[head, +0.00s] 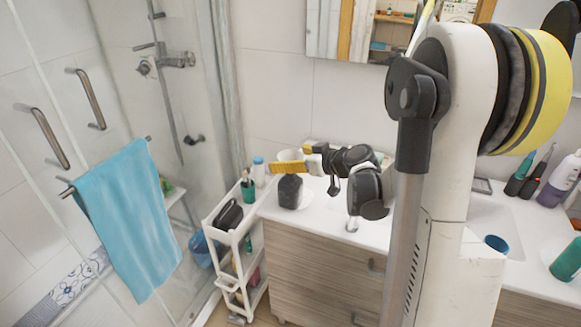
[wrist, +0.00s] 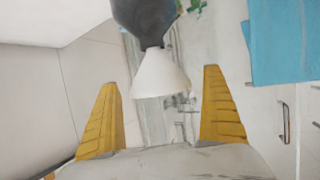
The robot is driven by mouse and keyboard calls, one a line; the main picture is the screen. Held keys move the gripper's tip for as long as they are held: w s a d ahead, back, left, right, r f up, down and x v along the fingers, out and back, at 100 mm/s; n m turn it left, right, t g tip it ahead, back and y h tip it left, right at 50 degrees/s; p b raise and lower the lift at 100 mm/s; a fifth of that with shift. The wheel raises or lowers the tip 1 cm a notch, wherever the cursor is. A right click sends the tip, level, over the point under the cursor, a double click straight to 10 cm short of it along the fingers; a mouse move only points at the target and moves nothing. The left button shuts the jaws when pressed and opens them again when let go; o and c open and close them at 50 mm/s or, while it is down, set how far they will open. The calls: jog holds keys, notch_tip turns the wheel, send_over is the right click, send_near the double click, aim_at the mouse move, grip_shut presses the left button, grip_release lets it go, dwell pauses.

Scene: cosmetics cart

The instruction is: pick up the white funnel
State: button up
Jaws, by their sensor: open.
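The white funnel (wrist: 160,76) shows in the wrist view as a pale cone with its narrow end at the top of a dark grey bottle (wrist: 145,18). In the head view the funnel (head: 288,155) sits above the dark bottle (head: 290,193) on the counter, partly hidden by a yellow finger. My gripper (head: 284,161) is open at the funnel. In the wrist view its yellow fingers (wrist: 161,80) stand on either side of the funnel, with gaps visible on both sides. Whether the funnel's tip is inside the bottle is hard to tell.
A white cart (head: 232,226) holding several items stands left of the counter (head: 325,208). A teal towel (head: 130,215) hangs on the glass shower door. A white-and-blue bottle (head: 258,172) is left of the dark bottle. The wall is close behind.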

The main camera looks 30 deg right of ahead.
jog(key=shift+s, duration=0.1)
jog(key=c, duration=1.2)
jog(key=shift+o, duration=0.2)
jog(key=shift+r, duration=0.15)
